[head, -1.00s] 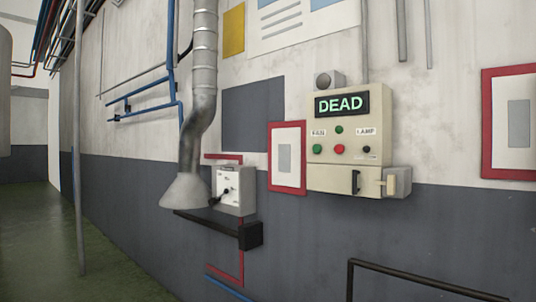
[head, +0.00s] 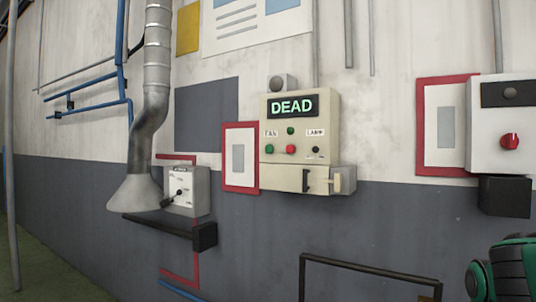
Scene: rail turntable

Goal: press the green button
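A beige control panel (head: 328,118) hangs on the wall, with a lit display (head: 292,106) reading "DEAD". On its face, a green button (head: 269,149) sits at the lower left, beside a red button (head: 291,149). Another small round green button or lamp (head: 290,131) is above them, between labels that seem to read "FAN" and "LAMP". A small black knob (head: 316,150) is at the right. Nothing touches the panel. My gripper is not in view.
A grey switch box (head: 200,190) and a duct hood (head: 136,194) are on the left. A white box with a red knob (head: 509,141) is on the right. A dark rail frame (head: 370,267) stands below the panel. A green and black object (head: 512,268) is cut off at lower right.

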